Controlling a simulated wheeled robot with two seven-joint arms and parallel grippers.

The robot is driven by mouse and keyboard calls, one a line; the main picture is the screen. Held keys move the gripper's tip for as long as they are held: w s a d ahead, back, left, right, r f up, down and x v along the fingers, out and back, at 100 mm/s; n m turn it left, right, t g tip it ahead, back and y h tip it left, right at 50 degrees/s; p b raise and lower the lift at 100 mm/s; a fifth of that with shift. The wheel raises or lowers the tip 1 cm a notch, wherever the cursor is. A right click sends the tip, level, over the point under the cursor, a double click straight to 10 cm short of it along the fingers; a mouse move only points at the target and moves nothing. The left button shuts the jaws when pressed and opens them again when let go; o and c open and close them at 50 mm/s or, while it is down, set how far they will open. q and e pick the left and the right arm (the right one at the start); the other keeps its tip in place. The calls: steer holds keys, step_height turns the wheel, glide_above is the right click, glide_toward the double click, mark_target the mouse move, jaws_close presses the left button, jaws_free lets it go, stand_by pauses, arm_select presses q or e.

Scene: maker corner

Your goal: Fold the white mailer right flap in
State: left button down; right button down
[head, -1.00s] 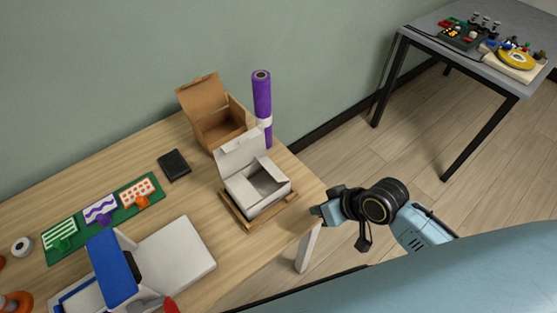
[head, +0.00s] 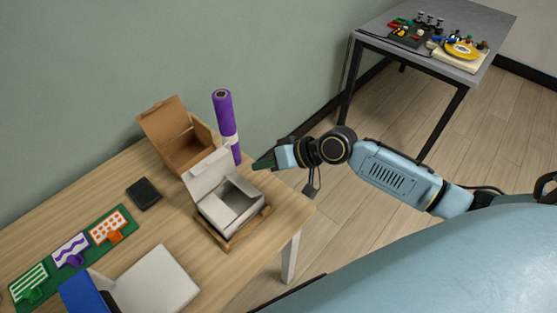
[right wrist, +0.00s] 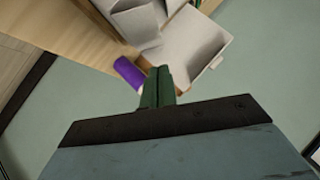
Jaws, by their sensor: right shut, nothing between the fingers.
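The white mailer (head: 228,222) sits in a shallow wooden tray (head: 236,240) near the table's right end, its lid (head: 208,174) raised at the back. One pale flap lies over part of the opening on the left; the right flap's exact angle is hard to tell. My right gripper (head: 260,164), with dark green fingers, is shut and empty, beyond the mailer's right back corner and apart from it. In the right wrist view the shut fingers (right wrist: 158,74) point towards the mailer's white lid (right wrist: 192,45). My left gripper is out of view.
An open brown box (head: 185,150) is behind the mailer. A black wallet-like item (head: 144,193), green mat (head: 100,245) and white panel (head: 155,280) lie left. A grey table (head: 400,45) stands back right.

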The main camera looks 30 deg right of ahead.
steer(key=a+f, duration=0.3)
steer(key=shift+w+f, duration=0.2)
steer(key=shift+w, duration=0.2)
steer(key=shift+s+a+f, duration=0.2)
steer(key=shift+a+f, duration=0.3)
steer(key=shift+f, duration=0.15)
